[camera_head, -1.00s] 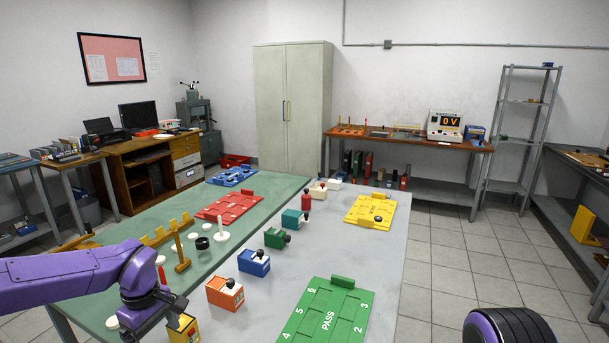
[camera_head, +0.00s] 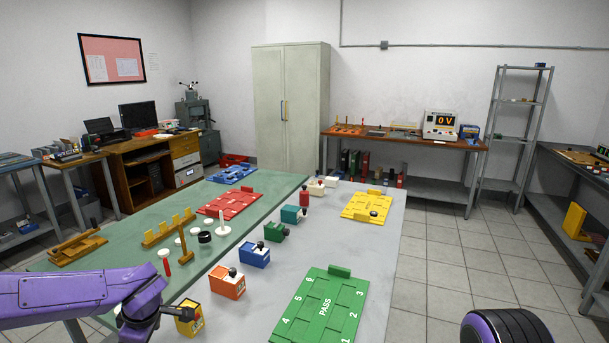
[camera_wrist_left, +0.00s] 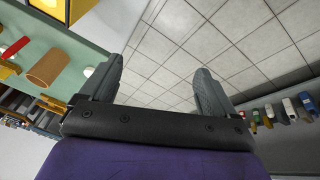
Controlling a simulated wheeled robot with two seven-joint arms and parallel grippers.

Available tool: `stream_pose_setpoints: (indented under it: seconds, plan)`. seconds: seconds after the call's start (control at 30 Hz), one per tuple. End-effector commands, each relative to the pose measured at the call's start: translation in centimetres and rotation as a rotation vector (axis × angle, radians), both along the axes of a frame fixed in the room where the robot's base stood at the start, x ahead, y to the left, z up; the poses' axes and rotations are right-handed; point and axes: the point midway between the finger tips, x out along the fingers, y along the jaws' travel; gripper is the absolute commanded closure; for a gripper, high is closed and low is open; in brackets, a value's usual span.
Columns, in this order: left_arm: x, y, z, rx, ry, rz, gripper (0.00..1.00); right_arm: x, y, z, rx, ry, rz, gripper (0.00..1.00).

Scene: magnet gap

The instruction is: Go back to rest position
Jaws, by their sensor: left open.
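My left arm, purple, comes in low at the left of the head view. Its gripper (camera_head: 172,316) is beside the yellow box (camera_head: 189,319) at the table's near edge; whether they touch is unclear. In the left wrist view the two dark fingers (camera_wrist_left: 157,82) stand wide apart with nothing between them, over tiled floor. A purple and black rounded part of my right arm (camera_head: 508,326) shows at the bottom right; the right gripper is out of view.
The table has a green half (camera_head: 130,235) and a grey half (camera_head: 262,300). A row of boxes, including an orange one (camera_head: 227,281) and a blue one (camera_head: 254,256), crosses it. Tiled floor (camera_head: 430,285) is clear beyond.

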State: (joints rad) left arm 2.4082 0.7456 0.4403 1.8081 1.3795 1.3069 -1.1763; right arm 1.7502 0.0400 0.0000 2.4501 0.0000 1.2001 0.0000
Motion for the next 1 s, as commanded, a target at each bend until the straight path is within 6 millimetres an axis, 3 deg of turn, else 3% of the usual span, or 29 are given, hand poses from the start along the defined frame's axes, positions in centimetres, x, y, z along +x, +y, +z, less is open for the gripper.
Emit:
stream_pose_setpoints:
  seconds: [0.17,0.27,0.33,0.43,0.5,0.63,0.7,1.0]
  plan:
    - [-2.0,0.7,-4.9,0.243,-0.120,-0.012,0.11,0.0,0.0,0.0,0.000,0.000,0.000,0.28]
    - [-5.0,-0.5,-9.8,0.352,-0.201,-0.156,0.11,0.0,0.0,0.0,0.000,0.000,0.000,0.28]
    - [-9.1,-2.2,-14.1,0.359,-0.221,-0.332,0.11,0.0,0.0,0.0,0.000,0.000,0.000,0.28]
    - [-16.3,-4.5,-18.8,0.291,-0.158,-0.579,0.11,0.0,0.0,0.0,0.000,0.000,0.000,0.28]
    - [-21.2,-5.3,-20.9,0.243,-0.072,-0.734,0.11,0.0,0.0,0.0,0.000,0.000,0.000,0.28]
    - [-28.1,-5.1,-22.7,0.211,0.088,-0.914,0.11,0.0,0.0,0.0,0.000,0.000,0.000,0.28]
    - [-29.5,-4.8,-23.2,0.212,0.128,-0.941,0.11,0.0,0.0,0.0,0.000,0.000,0.000,0.28]
    - [-29.5,-4.8,-23.2,0.212,0.128,-0.941,0.11,0.0,0.0,0.0,0.000,0.000,0.000,0.28]
